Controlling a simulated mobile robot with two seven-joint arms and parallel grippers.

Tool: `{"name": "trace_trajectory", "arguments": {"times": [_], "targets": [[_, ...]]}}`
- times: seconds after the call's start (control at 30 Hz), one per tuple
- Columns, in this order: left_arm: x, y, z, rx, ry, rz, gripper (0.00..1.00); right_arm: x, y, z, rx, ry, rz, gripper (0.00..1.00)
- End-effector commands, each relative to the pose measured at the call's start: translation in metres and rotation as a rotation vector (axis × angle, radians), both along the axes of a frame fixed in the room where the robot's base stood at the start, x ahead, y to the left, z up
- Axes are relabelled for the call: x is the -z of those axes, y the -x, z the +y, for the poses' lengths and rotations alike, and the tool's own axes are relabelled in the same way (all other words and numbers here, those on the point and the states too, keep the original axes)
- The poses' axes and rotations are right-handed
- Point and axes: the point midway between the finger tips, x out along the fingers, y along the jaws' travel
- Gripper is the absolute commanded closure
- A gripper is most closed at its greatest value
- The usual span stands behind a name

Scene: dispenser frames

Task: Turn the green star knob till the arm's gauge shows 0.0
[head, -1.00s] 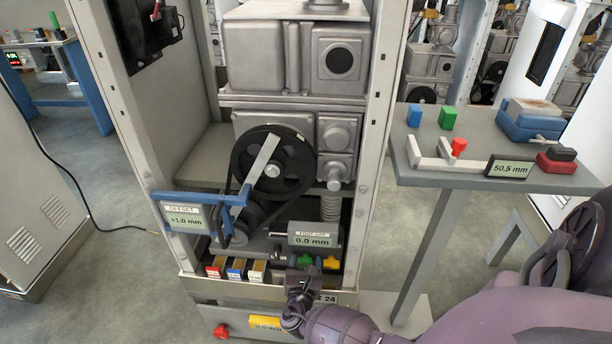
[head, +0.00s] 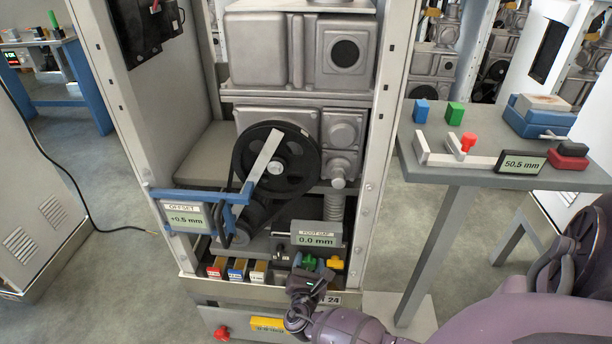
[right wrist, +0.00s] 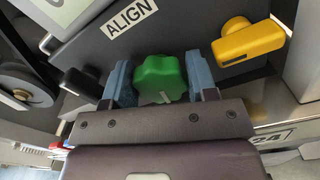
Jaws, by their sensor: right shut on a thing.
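The green star knob (right wrist: 160,78) sits under the ALIGN label (right wrist: 130,22) in the right wrist view, between the blue fingers of my right gripper (right wrist: 160,82). The gripper is shut on it. In the head view the green knob (head: 308,263) is partly hidden by my right gripper (head: 303,276). The arm's gauge (head: 184,217), marked OFFSET, hangs on a blue arm at the cabinet's left and reads +0.5 mm. My left gripper is not in view.
A yellow knob (right wrist: 248,42) is close to the right of the green one, and a black lever (right wrist: 82,84) to its left. The FOOT GAP display (head: 316,238) reads 0.0 mm. Red, blue and white-fronted blocks (head: 236,270) stand left of the knobs. A side table (head: 430,165) stands right.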

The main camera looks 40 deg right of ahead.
Motion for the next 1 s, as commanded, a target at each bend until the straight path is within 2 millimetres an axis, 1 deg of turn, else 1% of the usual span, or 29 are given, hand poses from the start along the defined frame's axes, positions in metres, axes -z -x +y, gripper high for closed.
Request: {"name": "trace_trajectory", "arguments": {"times": [0.03, 0.37, 0.5, 0.7, 1.0], "targets": [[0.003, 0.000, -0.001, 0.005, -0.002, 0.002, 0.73, 0.004, 0.002, -0.001, -0.001, -0.023, -0.024, 0.71], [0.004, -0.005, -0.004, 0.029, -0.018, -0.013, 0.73, 0.003, 0.002, -0.001, 0.001, -0.174, -0.202, 0.71], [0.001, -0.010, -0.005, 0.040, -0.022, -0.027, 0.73, 0.003, 0.001, -0.001, 0.000, -0.217, -0.254, 0.71], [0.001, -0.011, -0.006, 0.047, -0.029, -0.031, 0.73, 0.001, 0.001, -0.001, 0.001, -0.253, -0.297, 0.71], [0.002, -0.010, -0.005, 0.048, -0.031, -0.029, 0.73, 0.000, 0.000, -0.001, 0.000, -0.262, -0.310, 0.71]]}}
